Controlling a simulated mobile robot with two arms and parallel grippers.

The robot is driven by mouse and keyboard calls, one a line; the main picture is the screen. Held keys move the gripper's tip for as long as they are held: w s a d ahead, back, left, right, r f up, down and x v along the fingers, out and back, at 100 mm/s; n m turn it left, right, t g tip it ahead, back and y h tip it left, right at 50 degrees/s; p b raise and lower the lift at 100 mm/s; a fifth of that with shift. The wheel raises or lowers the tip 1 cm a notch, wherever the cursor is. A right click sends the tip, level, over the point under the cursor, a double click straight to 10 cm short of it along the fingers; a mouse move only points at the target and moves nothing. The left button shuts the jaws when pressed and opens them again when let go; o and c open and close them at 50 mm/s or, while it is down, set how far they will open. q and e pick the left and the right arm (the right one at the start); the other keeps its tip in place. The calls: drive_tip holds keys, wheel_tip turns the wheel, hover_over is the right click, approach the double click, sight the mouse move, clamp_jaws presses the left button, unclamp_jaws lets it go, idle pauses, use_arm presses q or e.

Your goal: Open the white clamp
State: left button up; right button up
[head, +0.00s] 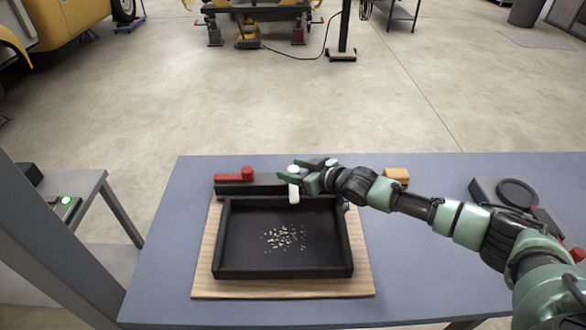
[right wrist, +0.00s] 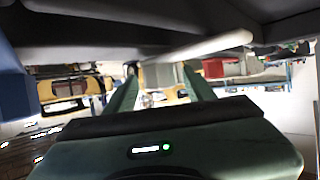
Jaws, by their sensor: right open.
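The white clamp (head: 294,194) is at the back edge of the black tray, with a pale lever pointing toward the front and a white round knob by my gripper. In the right wrist view a long white bar (right wrist: 205,48), likely its lever, crosses above the fingers. My right gripper (head: 302,170) is open at the clamp, its fingers close around or beside the knob; I cannot tell whether they touch it. The fingers (right wrist: 159,72) also show apart in the right wrist view. The gripper hides part of the clamp. My left gripper is not in view.
The black tray (head: 217,240) holds small pale bits and lies on a wooden board (head: 285,288) on a blue-grey table (head: 430,270). A red clamp (head: 230,178) sits back left. An orange block (head: 397,175) and a dark device (head: 515,195) are to the right.

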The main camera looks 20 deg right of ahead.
drive_tip(key=shift+c, duration=0.3)
clamp_jaws()
idle(1.2)
